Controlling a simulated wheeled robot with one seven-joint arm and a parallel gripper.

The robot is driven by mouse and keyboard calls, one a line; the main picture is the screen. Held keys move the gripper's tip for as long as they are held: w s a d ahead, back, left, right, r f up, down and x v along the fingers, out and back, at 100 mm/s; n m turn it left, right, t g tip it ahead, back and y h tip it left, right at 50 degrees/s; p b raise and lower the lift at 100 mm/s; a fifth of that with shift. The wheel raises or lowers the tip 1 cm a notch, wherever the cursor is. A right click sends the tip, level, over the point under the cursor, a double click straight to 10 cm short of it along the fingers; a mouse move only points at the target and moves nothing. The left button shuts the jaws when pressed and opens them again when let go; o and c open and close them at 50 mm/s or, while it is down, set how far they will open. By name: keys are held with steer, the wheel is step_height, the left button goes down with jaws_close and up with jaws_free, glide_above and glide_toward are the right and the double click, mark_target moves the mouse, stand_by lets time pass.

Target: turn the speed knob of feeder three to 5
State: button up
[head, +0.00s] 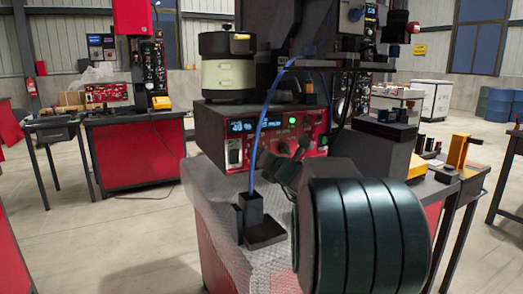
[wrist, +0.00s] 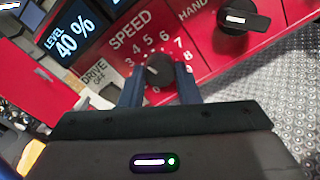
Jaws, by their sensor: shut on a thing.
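The black speed knob (wrist: 158,70) sits under the word SPEED on a red panel (wrist: 110,70), ringed by white numbers. The two fingers of my gripper (wrist: 159,82) are shut on it, one on each side. A small light mark shows on the knob, but I cannot tell for certain which number it points to. In the head view, my gripper (head: 290,168) reaches the lower part of the red control panel (head: 314,124) of the feeder (head: 212,125). The gripper hides part of that panel, and the feeder's number is not readable.
Right of the speed knob is a larger black knob (wrist: 243,16) labelled HAND. A display (wrist: 72,32) reads LEVEL 40 %. Other red workstations (head: 135,150) stand behind.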

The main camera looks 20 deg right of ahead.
steer(key=m+p, duration=0.3)
steer(key=m, duration=0.2)
steer(key=shift+p, duration=0.35)
steer(key=shift+f+m, duration=0.1)
steer(key=shift+m, duration=0.2)
steer(key=o, duration=1)
steer(key=s, duration=0.4)
steer(key=s+p, duration=0.1)
steer(key=s, duration=0.9)
steer(key=shift+d+p, duration=0.25)
steer(key=shift+p, duration=0.1)
steer(key=shift+w, duration=0.1)
